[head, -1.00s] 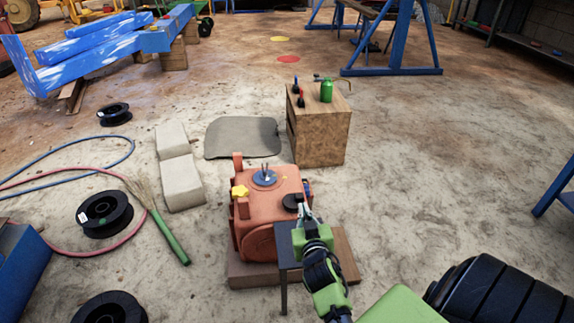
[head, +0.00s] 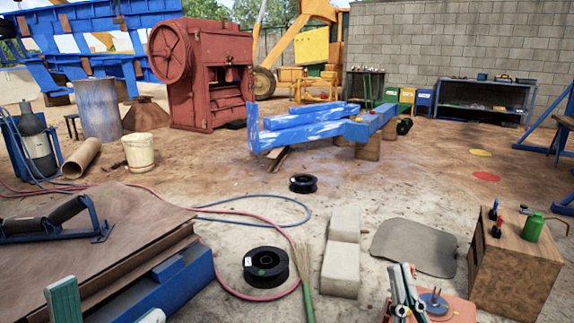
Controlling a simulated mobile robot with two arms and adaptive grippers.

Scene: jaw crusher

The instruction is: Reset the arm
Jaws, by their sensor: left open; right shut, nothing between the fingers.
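My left gripper (head: 108,306) is at the bottom left edge, partly cut off. Its two pale green fingers stand wide apart with nothing between them. My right gripper (head: 403,272) is at the bottom, right of the middle, with its green fingers pointing up and close together. It is shut and empty. It stands in front of the left part of a small orange machine (head: 461,310) with a blue disc (head: 434,301) on top. Most of that machine is below the picture. I cannot tell how far the gripper is from it.
A brown-topped bench (head: 140,215) with a conveyor roller (head: 50,218) fills the lower left, near my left gripper. A black spool (head: 266,267), pale blocks (head: 342,255) and a broom (head: 304,285) lie mid-floor. The red crusher (head: 203,75) is behind.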

